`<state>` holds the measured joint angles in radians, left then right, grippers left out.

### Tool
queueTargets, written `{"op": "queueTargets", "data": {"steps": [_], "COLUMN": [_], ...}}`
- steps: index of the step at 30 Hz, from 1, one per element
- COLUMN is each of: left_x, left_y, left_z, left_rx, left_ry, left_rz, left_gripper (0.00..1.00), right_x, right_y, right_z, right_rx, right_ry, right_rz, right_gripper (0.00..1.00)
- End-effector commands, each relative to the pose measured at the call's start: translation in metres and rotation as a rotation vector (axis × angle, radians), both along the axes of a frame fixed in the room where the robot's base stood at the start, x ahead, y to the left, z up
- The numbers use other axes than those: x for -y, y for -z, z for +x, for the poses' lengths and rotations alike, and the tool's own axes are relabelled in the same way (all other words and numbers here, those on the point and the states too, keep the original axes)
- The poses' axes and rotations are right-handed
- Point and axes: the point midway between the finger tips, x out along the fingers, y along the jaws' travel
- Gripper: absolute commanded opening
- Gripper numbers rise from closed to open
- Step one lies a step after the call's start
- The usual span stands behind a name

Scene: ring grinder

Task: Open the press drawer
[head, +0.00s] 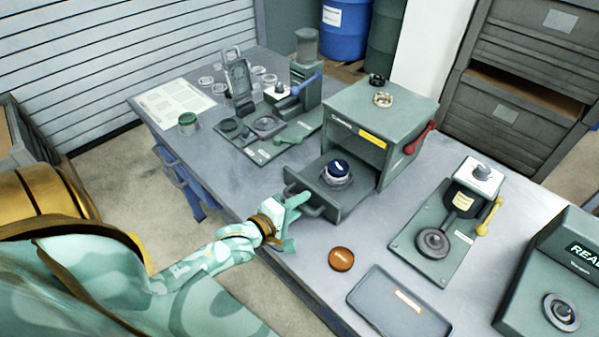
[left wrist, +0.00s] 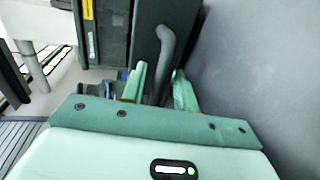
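The green press (head: 385,118) stands on the table with a yellow label and a red lever on its right side. Its drawer (head: 352,203) sticks out from the front, holding a round dark-topped part (head: 337,170). My left gripper (head: 294,208) is at the drawer's front handle (head: 308,209). In the left wrist view, the curved grey handle (left wrist: 164,62) stands between the two fingertips (left wrist: 160,72), with a visible gap beside it. The gripper looks open around the handle. My right gripper is not in view.
An orange-brown disc (head: 341,259) and a grey tray (head: 399,303) lie to the front right of the drawer. A device with a yellow lever (head: 447,222) stands further right. Another green fixture (head: 268,130) is behind on the left.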

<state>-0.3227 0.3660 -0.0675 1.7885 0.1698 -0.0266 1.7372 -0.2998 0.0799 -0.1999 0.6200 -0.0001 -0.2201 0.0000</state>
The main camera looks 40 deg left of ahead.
Motion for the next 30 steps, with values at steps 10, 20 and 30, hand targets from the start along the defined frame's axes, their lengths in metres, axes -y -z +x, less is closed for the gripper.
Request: {"op": "queueTargets", "data": {"steps": [10, 20, 30], "left_x": [0.0, -0.01, -0.02], "left_y": [-0.001, -0.016, -0.031], "left_z": [-0.003, -0.071, -0.145], "left_rx": [0.0, -0.005, -0.003], "left_ry": [0.0, 0.001, 0.001], "left_rz": [0.0, 0.0, 0.0], "left_gripper": [0.3, 0.3, 0.3], "right_x": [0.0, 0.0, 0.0], "right_y": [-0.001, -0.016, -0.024], "right_z": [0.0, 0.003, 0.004], "right_rx": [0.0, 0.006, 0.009], "right_ry": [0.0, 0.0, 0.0], "right_rz": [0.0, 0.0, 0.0], "right_gripper": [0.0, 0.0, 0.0]}}
